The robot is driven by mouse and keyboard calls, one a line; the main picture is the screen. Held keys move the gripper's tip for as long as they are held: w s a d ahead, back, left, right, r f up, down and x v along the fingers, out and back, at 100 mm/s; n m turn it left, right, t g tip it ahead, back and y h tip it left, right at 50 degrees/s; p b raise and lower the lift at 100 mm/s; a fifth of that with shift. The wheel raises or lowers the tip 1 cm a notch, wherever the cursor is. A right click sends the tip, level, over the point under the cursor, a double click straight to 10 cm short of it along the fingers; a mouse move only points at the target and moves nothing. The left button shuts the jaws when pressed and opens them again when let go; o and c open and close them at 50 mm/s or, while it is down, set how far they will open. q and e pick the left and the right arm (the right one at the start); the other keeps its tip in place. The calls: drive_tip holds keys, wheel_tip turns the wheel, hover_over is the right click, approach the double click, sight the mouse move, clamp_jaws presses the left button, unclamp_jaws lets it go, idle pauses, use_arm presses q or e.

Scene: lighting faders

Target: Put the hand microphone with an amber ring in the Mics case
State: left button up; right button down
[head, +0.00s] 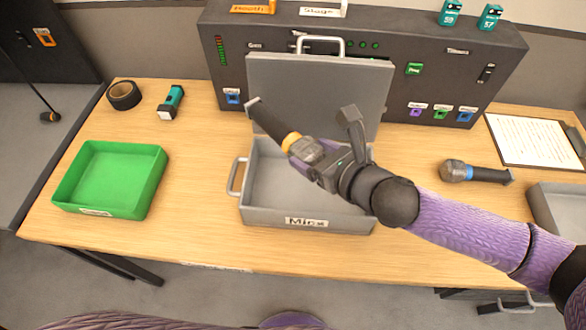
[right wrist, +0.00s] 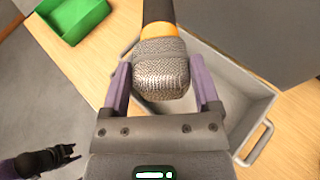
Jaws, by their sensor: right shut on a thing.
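The hand microphone (head: 270,127) has a black body, an amber ring and a grey mesh head. My right gripper (head: 318,160) is shut on its mesh head, and the body slants up and left in front of the lid. In the right wrist view the microphone's mesh head (right wrist: 160,68) sits between the two fingers. The grey Mics case (head: 265,215) stands open on the table, below the held microphone, with its lid (head: 300,85) raised at the back. My arm hides part of its inside. A dark gripper, apparently my left (right wrist: 68,153), shows small in the right wrist view.
A green tray (head: 160,180) stands at left, near a tape roll (head: 124,95) and a teal torch (head: 171,102). A blue-ringed microphone (head: 475,172), a clipboard (head: 535,140) and another grey container (head: 560,205) are at right. A dark control panel (head: 440,60) stands behind.

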wheel_tip(320, 180, down, 11)
drive_tip(key=b, duration=0.5)
drive_tip(key=shift+s+r, duration=0.15)
drive_tip(key=shift+c, duration=1.3)
unclamp_jaws()
drive_tip(key=shift+d, duration=0.1)
drive_tip(key=shift+o, duration=1.3)
drive_tip(key=p+v, duration=0.2)
drive_tip(key=v, duration=1)
drive_tip(key=shift+r, duration=0.45)
